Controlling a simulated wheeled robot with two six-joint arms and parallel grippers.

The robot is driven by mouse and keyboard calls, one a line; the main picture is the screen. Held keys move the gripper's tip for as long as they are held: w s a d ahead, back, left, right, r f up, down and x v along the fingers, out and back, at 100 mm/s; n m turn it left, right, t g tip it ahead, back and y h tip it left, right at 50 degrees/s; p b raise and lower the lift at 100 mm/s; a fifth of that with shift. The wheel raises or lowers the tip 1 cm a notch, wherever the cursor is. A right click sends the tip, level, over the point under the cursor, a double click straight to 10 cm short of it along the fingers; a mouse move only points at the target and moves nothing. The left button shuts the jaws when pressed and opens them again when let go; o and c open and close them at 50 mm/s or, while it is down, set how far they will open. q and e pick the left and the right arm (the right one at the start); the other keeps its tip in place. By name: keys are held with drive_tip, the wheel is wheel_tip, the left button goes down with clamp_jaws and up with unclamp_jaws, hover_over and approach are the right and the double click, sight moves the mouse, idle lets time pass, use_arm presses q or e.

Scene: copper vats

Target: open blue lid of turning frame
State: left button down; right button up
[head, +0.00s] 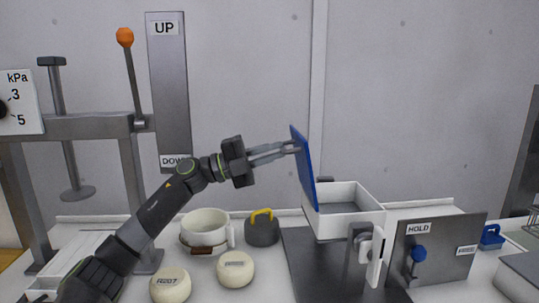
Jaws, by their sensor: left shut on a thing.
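The blue lid (303,168) stands nearly upright, tilted a little, at the left edge of the white box (351,190) of the turning frame. The box is open at the top, and its grey inside shows. My left gripper (296,147) reaches in from the left and is shut on the upper part of the blue lid. The dark frame post (358,258) with a white handle (375,256) stands at the front of the box. My right gripper is not in view.
A cream pot (207,228), a dark weight with a yellow handle (262,230) and two cream round pieces (235,268) stand below my left arm. A HOLD panel with a blue knob (419,254) is at the right. A press with an orange-knobbed lever (125,38) stands at the left.

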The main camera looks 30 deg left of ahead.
use_arm(q)
drive_tip(key=shift+s+f, duration=0.1)
drive_tip(key=shift+f, duration=0.2)
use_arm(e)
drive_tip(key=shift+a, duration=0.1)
use_arm(q)
drive_tip(key=c, duration=1.9)
unclamp_jaws()
drive_tip(key=o, duration=0.4)
drive_tip(key=shift+w+d, duration=0.2)
drive_tip(key=shift+w, duration=0.05)
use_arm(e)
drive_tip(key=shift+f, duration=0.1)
use_arm(q)
drive_tip(key=shift+s+a, duration=0.1)
